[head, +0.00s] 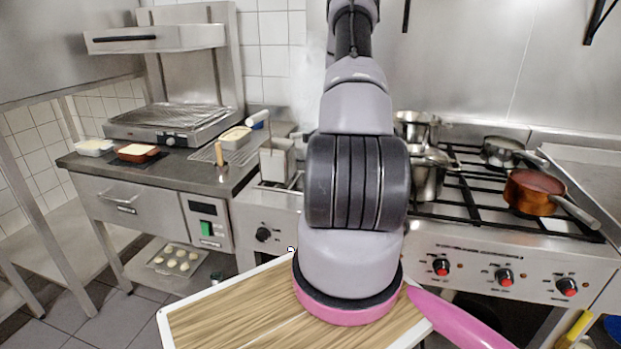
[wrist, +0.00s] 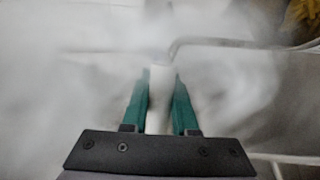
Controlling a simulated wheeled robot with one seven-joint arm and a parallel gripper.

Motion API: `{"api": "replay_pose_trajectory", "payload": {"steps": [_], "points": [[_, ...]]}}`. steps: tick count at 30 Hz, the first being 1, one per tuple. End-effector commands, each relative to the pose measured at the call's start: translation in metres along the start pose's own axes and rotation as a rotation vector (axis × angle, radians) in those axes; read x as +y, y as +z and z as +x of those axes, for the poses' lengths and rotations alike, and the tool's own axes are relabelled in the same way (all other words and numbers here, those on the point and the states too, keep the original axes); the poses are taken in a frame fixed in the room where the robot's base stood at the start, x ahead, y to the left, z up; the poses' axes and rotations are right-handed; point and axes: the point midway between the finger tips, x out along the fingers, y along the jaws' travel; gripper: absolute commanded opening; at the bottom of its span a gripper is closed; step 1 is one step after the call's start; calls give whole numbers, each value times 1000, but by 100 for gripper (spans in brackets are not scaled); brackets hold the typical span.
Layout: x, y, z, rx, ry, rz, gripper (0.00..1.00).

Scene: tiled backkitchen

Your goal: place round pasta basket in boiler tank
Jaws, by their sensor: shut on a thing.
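My gripper (wrist: 160,92) shows in the wrist view with its green fingers shut on a pale upright handle (wrist: 158,98). What hangs from this handle, such as the round pasta basket, is not clear in the grey blur. A bent metal rod (wrist: 225,43) runs right from near the fingertips. In the head view my arm hides the gripper and what it holds. The boiler tank (head: 290,183) is partly visible left of my arm, in the steel range. A squarish metal basket (head: 276,163) with a pale, blue-tipped handle (head: 258,118) stands at the tank.
Pots (head: 425,170) and a copper pan (head: 533,192) stand on the hob, right of my arm. The left counter (head: 90,162) holds a grill, small dishes and a wire rack (head: 237,153). A wooden board (head: 230,315) lies in front, with a pink object (head: 455,318) at its right.

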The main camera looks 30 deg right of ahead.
Motion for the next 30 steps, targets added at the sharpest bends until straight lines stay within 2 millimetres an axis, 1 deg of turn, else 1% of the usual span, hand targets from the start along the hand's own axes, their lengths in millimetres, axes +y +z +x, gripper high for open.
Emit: {"api": "replay_pose_trajectory", "payload": {"steps": [1, 3, 11, 17, 19, 27, 28, 30], "points": [[-10, 0, 2, 1, -1, 0, 0], [-21, -1, 4, 2, -1, 0, 0], [-42, 0, 9, 2, 1, -1, 0], [-70, 0, 15, 3, 0, -1, 0], [-73, 0, 16, 2, 1, -2, 0], [-74, 0, 16, 2, 2, -2, 0], [-75, 0, 15, 2, 0, -1, 34], [-75, 0, 15, 3, 0, -1, 57]]}}
